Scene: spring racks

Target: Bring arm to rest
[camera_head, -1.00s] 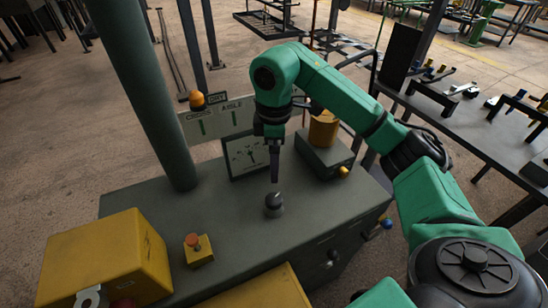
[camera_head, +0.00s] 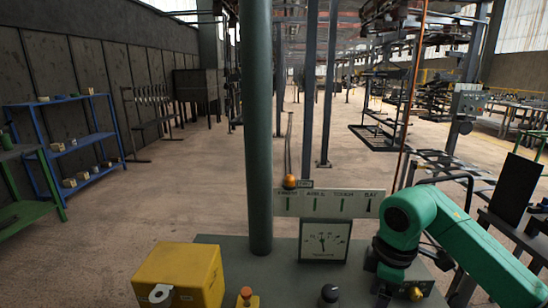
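My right arm, green with dark joints, comes in from the right edge, bends at its elbow-like joint and hangs down over the console (camera_head: 225,240). My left gripper and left arm are not in view.
The console bears a yellow box (camera_head: 180,275), an orange button (camera_head: 246,294), a black knob (camera_head: 329,294), a dial gauge (camera_head: 324,241) and a sign panel (camera_head: 328,204). A green post (camera_head: 258,130) rises beside them. A blue shelf (camera_head: 68,148) stands left; open floor lies between.

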